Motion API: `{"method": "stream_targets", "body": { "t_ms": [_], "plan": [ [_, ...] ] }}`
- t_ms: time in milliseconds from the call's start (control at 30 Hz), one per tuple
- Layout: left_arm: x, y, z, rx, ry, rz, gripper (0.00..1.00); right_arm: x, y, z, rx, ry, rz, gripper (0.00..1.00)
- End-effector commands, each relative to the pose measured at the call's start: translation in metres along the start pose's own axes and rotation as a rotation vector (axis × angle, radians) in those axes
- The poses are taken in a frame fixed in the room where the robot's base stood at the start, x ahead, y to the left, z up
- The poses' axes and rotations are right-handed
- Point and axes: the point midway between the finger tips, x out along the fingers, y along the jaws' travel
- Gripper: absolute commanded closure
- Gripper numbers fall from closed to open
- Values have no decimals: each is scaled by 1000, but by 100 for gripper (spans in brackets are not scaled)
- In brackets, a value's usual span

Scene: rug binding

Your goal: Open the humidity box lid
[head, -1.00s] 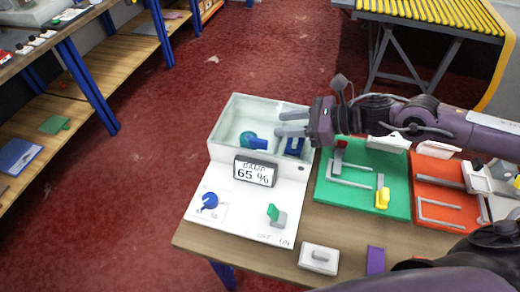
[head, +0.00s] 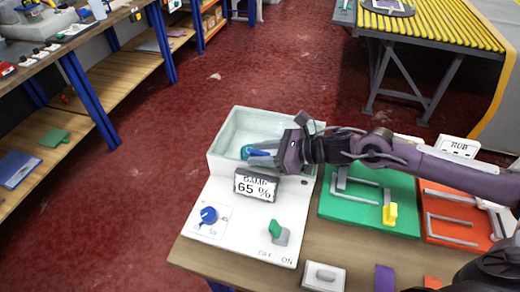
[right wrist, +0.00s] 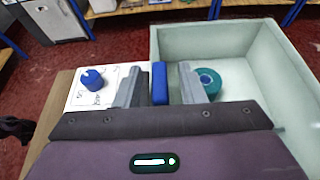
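The humidity box (head: 222,148) is a pale, open-looking tub behind a white panel with a "65 %" display (head: 255,186). I cannot tell whether a clear lid covers it. A teal and blue item (head: 258,153) shows inside; its teal round part (right wrist: 209,82) is in the right wrist view. My right gripper (head: 268,161) is low over the box's front right part, its fingers pointing left. In the right wrist view, a blue block (right wrist: 160,83), perhaps the lid handle, stands between the fingers of the gripper (right wrist: 161,92), with a small gap beside it. My left gripper is out of view.
The panel carries a blue knob (head: 208,215) and a green switch (head: 275,228). A green board (head: 350,212) with a yellow piece and an orange board (head: 440,232) lie right of the box. A shelf (head: 60,150) stands at left, a yellow roller conveyor (head: 430,28) behind.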

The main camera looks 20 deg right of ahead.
Motion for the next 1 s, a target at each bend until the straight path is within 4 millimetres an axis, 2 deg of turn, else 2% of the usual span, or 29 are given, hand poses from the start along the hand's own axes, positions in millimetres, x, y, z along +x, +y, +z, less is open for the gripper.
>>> {"method": "stream_targets", "body": {
  "t_ms": [367, 633, 1000],
  "plan": [
    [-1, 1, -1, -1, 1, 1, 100, 5, 0, 0, 0, 1, -1, 65],
    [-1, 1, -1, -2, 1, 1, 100, 5, 0, 0, 0, 1, -1, 100],
    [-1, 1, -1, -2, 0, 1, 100, 4, -1, 2, 7, 0, 2, 100]
  ]
}}
